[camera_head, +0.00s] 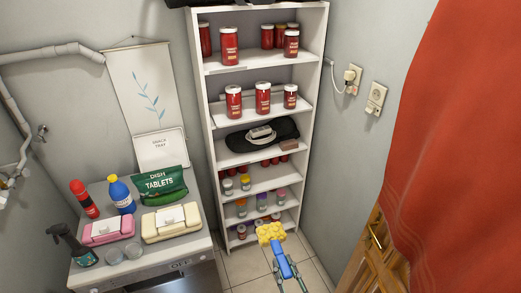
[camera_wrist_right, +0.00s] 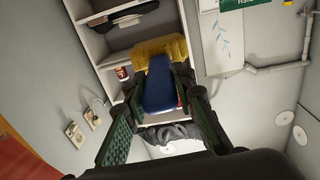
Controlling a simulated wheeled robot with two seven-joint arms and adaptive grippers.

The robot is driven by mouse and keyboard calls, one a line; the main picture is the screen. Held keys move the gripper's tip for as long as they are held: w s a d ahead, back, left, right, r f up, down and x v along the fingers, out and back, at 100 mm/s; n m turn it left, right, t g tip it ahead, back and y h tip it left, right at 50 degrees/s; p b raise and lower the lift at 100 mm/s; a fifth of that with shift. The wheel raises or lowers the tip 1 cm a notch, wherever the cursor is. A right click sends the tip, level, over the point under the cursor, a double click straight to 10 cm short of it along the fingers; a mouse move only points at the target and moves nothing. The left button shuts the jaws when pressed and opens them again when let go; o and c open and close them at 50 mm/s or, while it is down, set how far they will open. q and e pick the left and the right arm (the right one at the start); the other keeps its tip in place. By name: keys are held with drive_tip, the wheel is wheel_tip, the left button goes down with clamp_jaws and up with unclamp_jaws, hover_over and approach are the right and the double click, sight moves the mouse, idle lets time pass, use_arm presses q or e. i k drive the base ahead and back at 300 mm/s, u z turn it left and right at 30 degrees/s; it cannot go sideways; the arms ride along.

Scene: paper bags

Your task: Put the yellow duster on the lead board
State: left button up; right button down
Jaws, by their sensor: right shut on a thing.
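The yellow duster (camera_head: 270,232) has a fluffy yellow head and a blue handle. My right gripper (camera_head: 284,266) is shut on the blue handle, with the yellow head pointing away from it toward the shelf unit. The duster also shows in the wrist view (camera_wrist_right: 160,50), its handle between the two fingers (camera_wrist_right: 163,92). A shelf board (camera_head: 230,157) at mid height of the white unit bears a dark bundle (camera_head: 285,128) with a pale lead-like item (camera_head: 262,134) on it; I take this for the lead board. The duster is below and in front of it. My left gripper is not in view.
Red jars (camera_head: 263,98) stand on the boards above, small jars (camera_head: 245,182) on those below. A brown block (camera_head: 290,144) sits at the right of the middle board. A counter (camera_head: 190,243) with bottles and wipes is at left; a red cloth (camera_head: 460,150) hangs at right.

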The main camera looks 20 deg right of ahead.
sight(227, 162)
drive_tip(key=u, duration=0.15)
drive_tip(key=i, duration=1.4)
drive_tip(key=u, duration=0.1)
